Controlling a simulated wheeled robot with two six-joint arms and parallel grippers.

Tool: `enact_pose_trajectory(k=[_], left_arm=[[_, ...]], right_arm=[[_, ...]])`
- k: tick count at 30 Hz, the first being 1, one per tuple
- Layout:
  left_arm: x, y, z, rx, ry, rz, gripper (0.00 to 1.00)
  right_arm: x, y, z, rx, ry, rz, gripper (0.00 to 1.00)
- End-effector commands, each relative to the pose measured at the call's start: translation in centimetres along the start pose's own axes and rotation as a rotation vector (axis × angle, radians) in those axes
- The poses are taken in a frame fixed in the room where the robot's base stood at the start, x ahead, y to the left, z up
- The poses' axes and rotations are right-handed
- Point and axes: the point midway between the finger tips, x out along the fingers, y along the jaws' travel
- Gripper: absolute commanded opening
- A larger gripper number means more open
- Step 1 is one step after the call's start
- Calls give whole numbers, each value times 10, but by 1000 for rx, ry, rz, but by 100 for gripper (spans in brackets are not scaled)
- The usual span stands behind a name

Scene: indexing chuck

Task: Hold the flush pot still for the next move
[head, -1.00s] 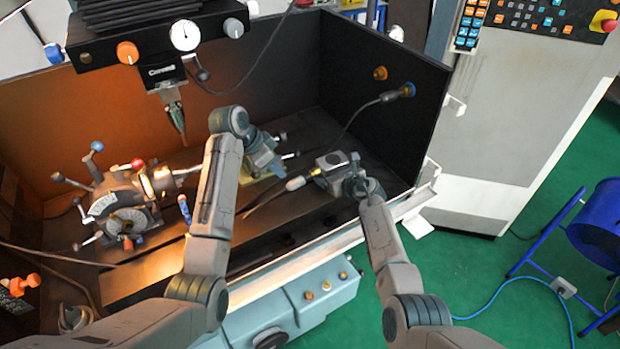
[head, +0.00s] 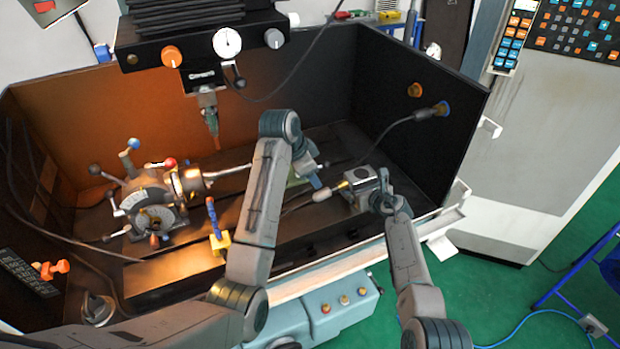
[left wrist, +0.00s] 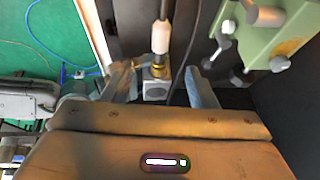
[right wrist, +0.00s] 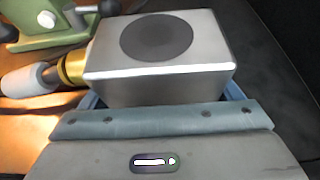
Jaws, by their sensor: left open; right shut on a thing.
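The flush pot is a grey metal block (head: 362,187) with a dark round patch on top, on the right of the machine tray. In the right wrist view the block (right wrist: 160,65) fills the middle, with a brass collar (right wrist: 73,66) and white sleeve (right wrist: 28,80) at its left. My right gripper (head: 384,202) is shut on the block; its fingers are largely hidden. My left gripper (left wrist: 162,86) is open, with fingers spread. In its view the pot (left wrist: 155,91) shows between and beyond the fingers.
An indexing head (head: 152,205) with several lever knobs stands at left in the tray. A green fixture (left wrist: 270,35) stands near the left gripper. A spindle (head: 209,110) hangs above. A black cable (head: 395,125) runs from the dark wall. A blue-and-yellow item (head: 218,238) stands near the front.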

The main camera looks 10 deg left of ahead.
Motion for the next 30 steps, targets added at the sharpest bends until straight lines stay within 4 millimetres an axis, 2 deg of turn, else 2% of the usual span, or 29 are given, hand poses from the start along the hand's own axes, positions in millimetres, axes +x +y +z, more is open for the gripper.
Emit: enact_pose_trajectory(k=[1, 4, 7, 21, 25, 30], left_arm=[[-2, 3, -3, 5, -10, -12, 52], [-1, 4, -4, 8, -24, -28, 52], [9, 4, -4, 8, -29, -31, 52], [92, 1, -2, 9, -28, -29, 52], [107, 0, -1, 9, -27, -30, 52], [115, 0, -1, 9, -26, -32, 52]], right_arm=[[0, 1, -8, 4, 10, 3, 58], [0, 1, -8, 4, 10, 3, 58], [0, 1, -8, 4, 10, 3, 58], [0, 2, -7, 5, 9, 3, 58], [0, 2, -7, 5, 9, 3, 58], [0, 2, -7, 5, 9, 3, 58]])
